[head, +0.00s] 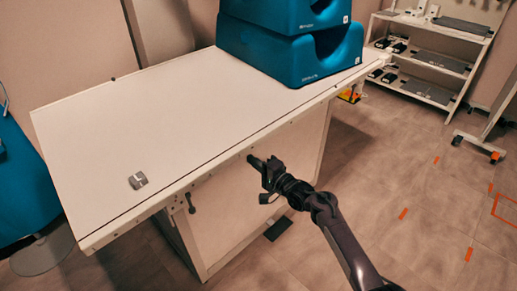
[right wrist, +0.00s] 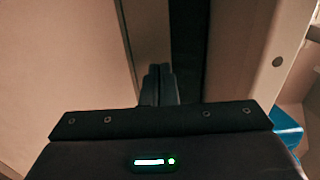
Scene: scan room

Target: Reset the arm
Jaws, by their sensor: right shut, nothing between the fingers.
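My right arm comes in from the lower right in the head view. Its gripper (head: 256,162) is shut and empty, beside the front edge of the white table (head: 190,95). In the right wrist view the right gripper's fingers (right wrist: 159,84) are together, with a pale panel to the left and a dark vertical strip behind. My left gripper does not show in either view.
A small grey metal piece (head: 138,180) lies on the table near its front left corner. Blue foam blocks (head: 290,50) are stacked at the back right of the table. A white shelf rack (head: 430,60) stands at the far right. The floor (head: 400,180) on the right is mostly clear.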

